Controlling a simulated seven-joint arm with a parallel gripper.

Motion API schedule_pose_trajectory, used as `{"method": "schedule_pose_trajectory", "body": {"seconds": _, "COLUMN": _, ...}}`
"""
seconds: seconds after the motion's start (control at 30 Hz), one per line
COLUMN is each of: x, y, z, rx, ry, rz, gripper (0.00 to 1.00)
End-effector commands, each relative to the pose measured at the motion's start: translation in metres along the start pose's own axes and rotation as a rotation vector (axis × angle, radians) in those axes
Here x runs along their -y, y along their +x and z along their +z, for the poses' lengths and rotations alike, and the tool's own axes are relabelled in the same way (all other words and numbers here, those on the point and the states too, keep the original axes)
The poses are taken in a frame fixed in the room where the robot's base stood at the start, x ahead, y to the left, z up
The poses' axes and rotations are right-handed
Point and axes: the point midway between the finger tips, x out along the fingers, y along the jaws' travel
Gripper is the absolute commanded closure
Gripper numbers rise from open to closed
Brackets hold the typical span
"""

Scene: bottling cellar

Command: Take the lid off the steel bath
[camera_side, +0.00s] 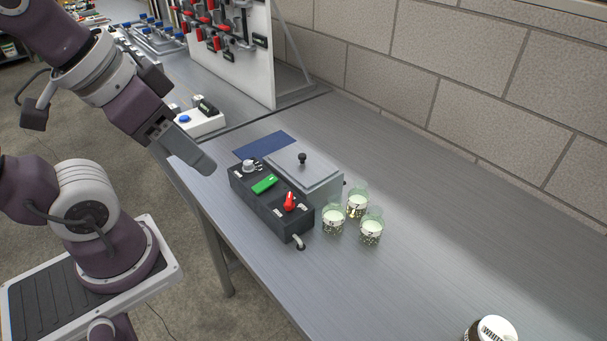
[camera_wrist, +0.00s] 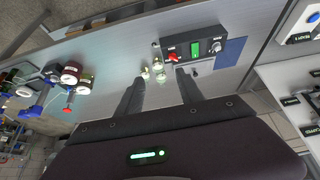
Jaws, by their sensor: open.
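The steel bath (camera_side: 329,189) stands on the bench in the side view, behind a dark control box (camera_side: 246,188). Its flat grey lid (camera_side: 285,165) is on it, with a black knob (camera_side: 303,157) standing up near the middle. My gripper (camera_side: 205,163) is in the air to the left of the bath, apart from the lid and holding nothing. In the wrist view my gripper (camera_wrist: 158,82) shows two dark fingers spread apart.
Several small glass jars (camera_side: 357,205) with pale contents stand close to the bath's right side. A blue mat (camera_side: 264,145) lies beyond it. A white block with a blue button (camera_side: 199,121) and a tool board (camera_side: 236,60) are farther left. The bench's right side is mostly clear.

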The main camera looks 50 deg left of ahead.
Motion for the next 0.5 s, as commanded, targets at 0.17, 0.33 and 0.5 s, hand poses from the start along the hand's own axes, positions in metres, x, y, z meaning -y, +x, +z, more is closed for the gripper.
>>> {"method": "schedule_pose_trajectory", "body": {"seconds": 0.17, "x": 0.0, "y": 0.0, "z": 0.0, "rx": 0.0, "ry": 0.0, "rz": 0.0, "gripper": 0.56}}
{"method": "schedule_pose_trajectory", "body": {"seconds": 0.33, "x": 0.007, "y": 0.006, "z": -0.037, "rx": 0.065, "ry": 0.132, "rz": -0.02, "gripper": 0.56}}
{"method": "schedule_pose_trajectory", "body": {"seconds": 0.5, "x": 0.037, "y": 0.063, "z": -0.129, "rx": 0.237, "ry": 0.51, "rz": 0.003, "gripper": 0.56}}
